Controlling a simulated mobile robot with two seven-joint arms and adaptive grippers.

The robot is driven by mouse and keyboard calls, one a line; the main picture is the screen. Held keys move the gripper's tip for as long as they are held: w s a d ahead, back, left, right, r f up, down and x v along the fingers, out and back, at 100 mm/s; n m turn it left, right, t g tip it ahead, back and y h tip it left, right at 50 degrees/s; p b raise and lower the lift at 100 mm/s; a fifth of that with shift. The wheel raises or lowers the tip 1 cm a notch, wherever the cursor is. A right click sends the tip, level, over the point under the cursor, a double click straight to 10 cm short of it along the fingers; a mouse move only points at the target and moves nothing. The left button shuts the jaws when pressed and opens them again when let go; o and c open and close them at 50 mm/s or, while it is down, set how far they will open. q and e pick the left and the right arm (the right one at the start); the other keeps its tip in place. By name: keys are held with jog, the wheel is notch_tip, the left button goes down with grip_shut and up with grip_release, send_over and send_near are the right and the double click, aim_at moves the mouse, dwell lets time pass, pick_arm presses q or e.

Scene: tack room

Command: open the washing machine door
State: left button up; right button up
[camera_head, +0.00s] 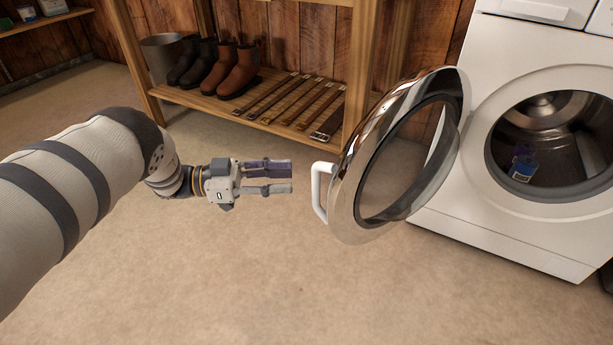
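The white washing machine (478,222) stands at the right with its dark round drum opening (556,140) in view. Its round chrome-rimmed door (355,185) stands swung wide open to the left, its clear pane facing the opening. A white handle (319,192) sits on the door's left edge. My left gripper (290,178) is just left of the handle, with a visible gap between its fingertips and the handle. Its two fingers point right, are parted a little, and hold nothing. My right gripper is not in view.
A wooden shelf (215,108) behind holds black boots (193,62), brown boots (230,68) and several straps (295,103). A grey bucket (160,55) stands at its left. The floor in front is clear.

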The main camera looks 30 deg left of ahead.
pick_arm(q)
jog(key=v, duration=0.5)
